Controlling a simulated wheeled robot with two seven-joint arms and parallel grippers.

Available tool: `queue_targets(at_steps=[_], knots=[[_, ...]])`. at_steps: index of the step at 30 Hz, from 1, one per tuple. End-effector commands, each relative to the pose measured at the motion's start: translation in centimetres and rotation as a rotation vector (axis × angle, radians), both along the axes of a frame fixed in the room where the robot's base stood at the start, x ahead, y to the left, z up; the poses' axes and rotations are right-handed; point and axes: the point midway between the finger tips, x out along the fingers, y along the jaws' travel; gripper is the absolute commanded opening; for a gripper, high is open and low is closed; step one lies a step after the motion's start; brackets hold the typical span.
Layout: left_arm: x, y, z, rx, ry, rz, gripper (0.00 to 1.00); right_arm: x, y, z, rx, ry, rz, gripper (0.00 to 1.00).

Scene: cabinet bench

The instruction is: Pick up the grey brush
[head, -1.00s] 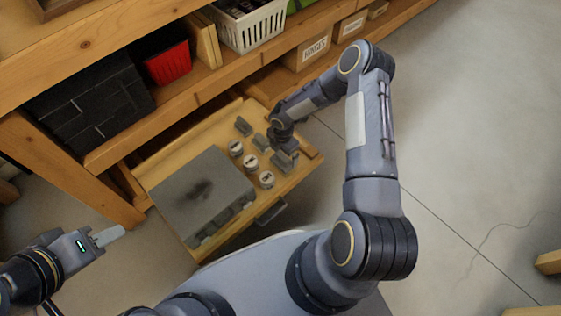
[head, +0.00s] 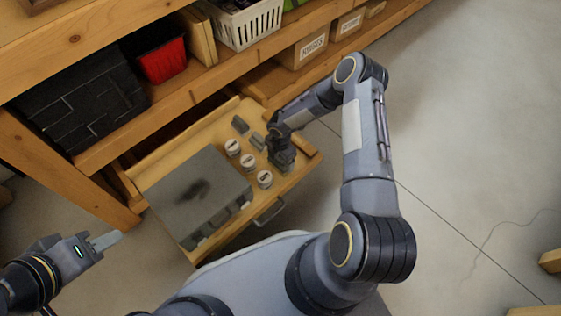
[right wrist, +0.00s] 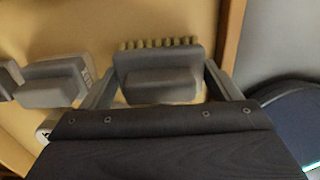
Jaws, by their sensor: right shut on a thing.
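The grey brush (right wrist: 160,72), with a row of tan bristles along its far edge, lies between the two fingers of my right gripper (right wrist: 160,88) in the right wrist view. The fingers press on its two ends. In the head view my right gripper (head: 282,164) is low over the right end of the open drawer (head: 305,160), and it hides the brush there. My left gripper (head: 106,241) is at the lower left, away from the drawer and empty. Its fingers are too small to tell whether they are apart.
One grey block (right wrist: 52,84) is just left of the brush in the wrist view. The shelf (head: 190,95) with bins stands behind.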

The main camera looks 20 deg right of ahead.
Motion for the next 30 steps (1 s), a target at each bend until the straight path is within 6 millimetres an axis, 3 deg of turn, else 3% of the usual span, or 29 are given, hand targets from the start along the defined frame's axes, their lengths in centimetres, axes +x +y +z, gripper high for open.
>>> queue_targets(at_steps=[10, 17, 25, 30], knots=[[0.0, 0.0, 0.5, 0.000, 0.000, 0.000, 0.36, 0.0, 0.0, 0.7, -0.001, 0.000, 0.001, 0.57], [0.0, 0.0, 2.5, 0.000, 0.000, 0.000, 0.36, -0.1, 0.1, 4.1, -0.001, -0.003, 0.004, 0.57], [0.0, 0.0, 5.0, 0.000, 0.000, 0.000, 0.36, -4.9, 1.6, 9.9, -0.002, 0.000, 0.007, 0.57], [0.0, 0.0, 5.1, 0.000, 0.000, 0.000, 0.36, -8.8, 3.0, 11.1, -0.002, 0.002, 0.008, 0.57]])
